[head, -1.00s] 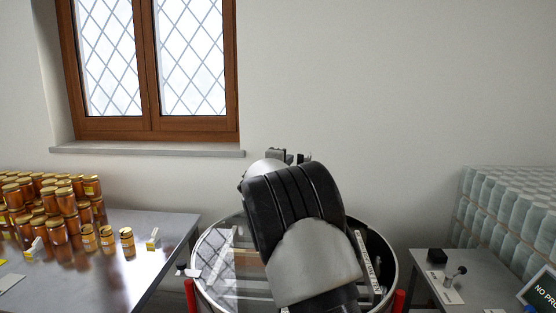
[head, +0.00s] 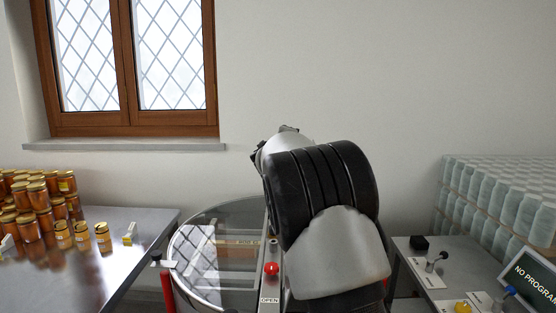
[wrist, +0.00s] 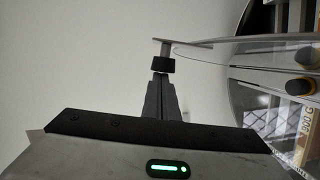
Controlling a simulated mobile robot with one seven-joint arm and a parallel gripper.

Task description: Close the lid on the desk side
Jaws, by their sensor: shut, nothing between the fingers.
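A round steel tank (head: 176,285) stands below my arm. A metal crossbar (head: 270,290) with a red button and an "OPEN" label runs over the middle. My arm hides the tank's right half, so the lid there cannot be made out in the head view. In the wrist view my gripper (wrist: 162,88) is shut and empty. A black block (wrist: 163,65) on a grey post (wrist: 166,48) is at its tips; I cannot tell if they touch. The tank rim shows to the right.
At left a metal table (head: 120,255) carries stacked honey jars (head: 40,205). At right a small control desk (head: 418,262) has switches, a yellow button and a tilted screen (head: 535,275). Stacked pale jars (head: 490,200) stand behind it.

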